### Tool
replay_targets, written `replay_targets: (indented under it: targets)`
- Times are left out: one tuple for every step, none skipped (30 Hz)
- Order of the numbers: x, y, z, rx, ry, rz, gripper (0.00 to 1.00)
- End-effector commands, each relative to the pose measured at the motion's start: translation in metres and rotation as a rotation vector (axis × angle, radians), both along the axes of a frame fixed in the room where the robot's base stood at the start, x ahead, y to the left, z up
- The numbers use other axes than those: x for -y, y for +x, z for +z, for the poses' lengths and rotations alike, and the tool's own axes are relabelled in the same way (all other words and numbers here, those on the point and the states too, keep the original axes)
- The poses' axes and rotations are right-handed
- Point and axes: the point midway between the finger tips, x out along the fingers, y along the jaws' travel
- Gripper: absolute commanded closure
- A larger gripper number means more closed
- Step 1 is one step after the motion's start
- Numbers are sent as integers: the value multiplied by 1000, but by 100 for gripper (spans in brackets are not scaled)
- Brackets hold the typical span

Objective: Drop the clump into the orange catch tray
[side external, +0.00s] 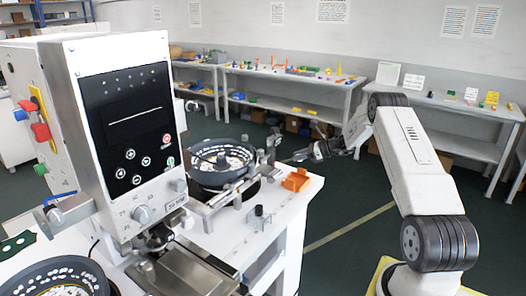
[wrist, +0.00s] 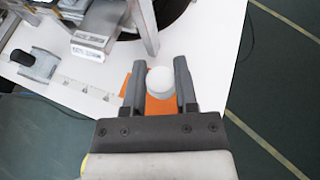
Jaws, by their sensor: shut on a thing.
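The clump (wrist: 160,80) is a small pale, rounded mass between my fingers in the wrist view. My gripper (wrist: 159,66) is shut on it. In the side external view my gripper (side external: 298,156) reaches in from the right, above the white bench; the clump cannot be made out there. The orange catch tray (side external: 296,180) sits near the bench's right edge. In the wrist view the tray (wrist: 152,106) shows below and behind the clump, partly hidden by the fingers and clump.
A dark feeder bowl (side external: 220,163) with pale pieces stands left of the tray, with metal rails (side external: 222,203) beside it. A large control box (side external: 125,120) stands at the front left. The white bench (side external: 285,215) ends just right of the tray.

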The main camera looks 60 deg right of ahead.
Motion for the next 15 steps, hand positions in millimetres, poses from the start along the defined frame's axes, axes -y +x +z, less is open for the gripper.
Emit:
replay_targets:
  targets:
    - [0,0,-1,0,0,0,100]
    - [0,0,-1,0,0,0,100]
    - [0,0,-1,0,0,0,100]
    - [0,0,-1,0,0,0,100]
    - [0,0,-1,0,0,0,100]
    - [0,0,-1,0,0,0,100]
    - [0,0,-1,0,0,0,100]
    - [0,0,-1,0,0,0,60]
    - [0,0,-1,0,0,0,48]
    - [0,0,-1,0,0,0,38]
    - [0,0,-1,0,0,0,29]
    - [0,0,-1,0,0,0,22]
    - [0,0,-1,0,0,0,22]
    - [0,0,-1,0,0,0,22]
    - [0,0,-1,0,0,0,22]
